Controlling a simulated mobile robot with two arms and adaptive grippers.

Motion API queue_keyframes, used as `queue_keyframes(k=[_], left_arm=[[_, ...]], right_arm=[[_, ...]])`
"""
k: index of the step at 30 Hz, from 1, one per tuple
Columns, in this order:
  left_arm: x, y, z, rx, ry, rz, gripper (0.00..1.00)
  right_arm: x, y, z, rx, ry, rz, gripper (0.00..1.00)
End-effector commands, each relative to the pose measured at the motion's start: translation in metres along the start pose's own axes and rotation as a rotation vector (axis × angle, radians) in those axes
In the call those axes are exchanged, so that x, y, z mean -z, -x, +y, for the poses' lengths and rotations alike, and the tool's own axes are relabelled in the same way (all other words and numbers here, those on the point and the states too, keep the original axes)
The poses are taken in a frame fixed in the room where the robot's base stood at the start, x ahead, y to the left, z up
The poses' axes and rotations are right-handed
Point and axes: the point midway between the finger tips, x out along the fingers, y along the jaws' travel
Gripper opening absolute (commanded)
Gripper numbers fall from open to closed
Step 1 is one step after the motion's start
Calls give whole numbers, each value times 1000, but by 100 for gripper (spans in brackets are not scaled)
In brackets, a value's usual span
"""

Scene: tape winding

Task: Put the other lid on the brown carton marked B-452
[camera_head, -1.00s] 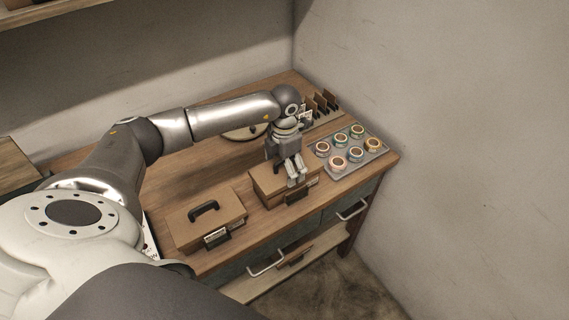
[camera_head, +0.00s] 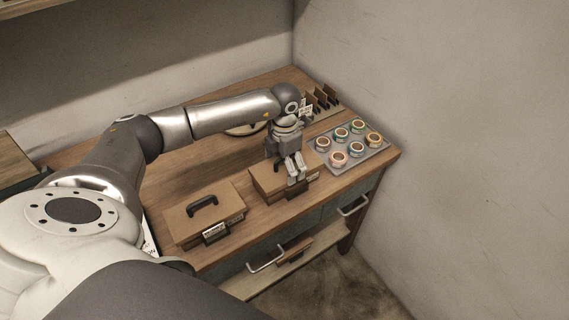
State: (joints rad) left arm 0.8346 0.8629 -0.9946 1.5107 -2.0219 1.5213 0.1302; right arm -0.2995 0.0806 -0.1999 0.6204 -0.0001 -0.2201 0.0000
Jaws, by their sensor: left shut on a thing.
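A closed brown carton (camera_head: 178,231) stands at the left of the bench, its lid (camera_head: 225,200) flat on top with a black handle. A second brown carton (camera_head: 266,193) stands to its right, with a brown lid (camera_head: 262,179) on or just over its top; I cannot tell if it is fully seated. My left gripper (camera_head: 297,180) points down over this lid, shut on it; the grasp itself is mostly hidden by the fingers. Both cartons have front labels, too small to read, so I cannot tell which is B-452. My right gripper is not in view.
A grey tray (camera_head: 376,153) with several tape rolls sits to the right of the second carton. A rack of dark upright pieces (camera_head: 322,101) stands behind. A round disc (camera_head: 243,130) lies partly behind my arm. Drawer handles (camera_head: 266,259) project from the bench front.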

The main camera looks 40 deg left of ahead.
Motion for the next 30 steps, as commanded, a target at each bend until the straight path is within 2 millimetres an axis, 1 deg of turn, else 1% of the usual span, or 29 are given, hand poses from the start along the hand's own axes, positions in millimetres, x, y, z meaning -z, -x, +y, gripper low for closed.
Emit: queue_keyframes(k=[29,30], left_arm=[[0,0,0,0,0,0,67],[0,0,0,0,0,0,94]], right_arm=[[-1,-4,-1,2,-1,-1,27],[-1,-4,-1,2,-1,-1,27]])
